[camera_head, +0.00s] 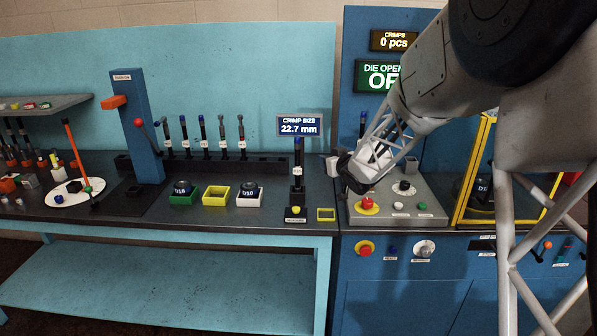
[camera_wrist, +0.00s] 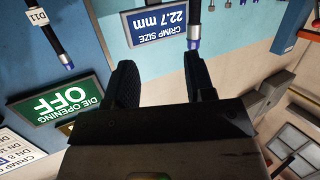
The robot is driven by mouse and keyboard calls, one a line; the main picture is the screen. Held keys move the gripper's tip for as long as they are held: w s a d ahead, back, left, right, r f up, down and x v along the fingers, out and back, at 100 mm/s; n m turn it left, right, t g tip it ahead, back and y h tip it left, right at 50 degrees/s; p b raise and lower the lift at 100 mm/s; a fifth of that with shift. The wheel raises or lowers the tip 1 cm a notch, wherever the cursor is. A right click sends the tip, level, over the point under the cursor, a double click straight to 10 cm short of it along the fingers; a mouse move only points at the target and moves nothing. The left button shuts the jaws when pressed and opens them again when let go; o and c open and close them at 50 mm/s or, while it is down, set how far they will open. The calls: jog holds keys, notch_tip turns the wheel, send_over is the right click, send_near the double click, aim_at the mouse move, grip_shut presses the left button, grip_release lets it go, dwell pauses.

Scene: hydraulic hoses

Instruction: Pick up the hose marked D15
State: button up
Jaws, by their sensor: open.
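Several short dark hoses with coloured ends stand upright in a row in a rack at the back of the bench (camera_head: 204,135); their tags are too small to read, so I cannot tell which is D15. Another upright hose (camera_head: 297,165) stands alone below the crimp size display. In the wrist view a hose tagged D11 (camera_wrist: 52,32) hangs at the upper left, and a blue-tipped hose (camera_wrist: 194,25) is cut off by the top edge. My gripper (camera_wrist: 160,62) is open with nothing between its fingers. In the head view my gripper (camera_head: 350,178) is over the machine panel's left edge.
The crimp size display (camera_head: 298,126) reads 22.7 mm. Dark dies (camera_head: 182,188) sit by a yellow tray (camera_head: 216,195) on the bench. A blue post (camera_head: 137,130) rises left of the rack. The control panel (camera_head: 400,207) has a red button, and a yellow-framed guard (camera_head: 470,170) stands at right.

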aim_at(299, 164)
jog(key=w+a+f+n+y, duration=0.1)
jog(key=a+f+y, duration=0.1)
jog(key=w+a+f+n+y, duration=0.1)
jog(key=w+a+f+y, duration=0.1)
jog(key=f, duration=0.1)
jog(key=w+a+f+n+g+y, duration=0.1)
jog(key=w+a+f+y, duration=0.1)
jog(key=shift+w+a+f, duration=0.15)
jog(key=shift+w+a, duration=0.05)
jog(key=shift+a, duration=0.2)
jog(key=shift+x, duration=1.35)
jog(key=shift+x, duration=2.55)
grip_shut()
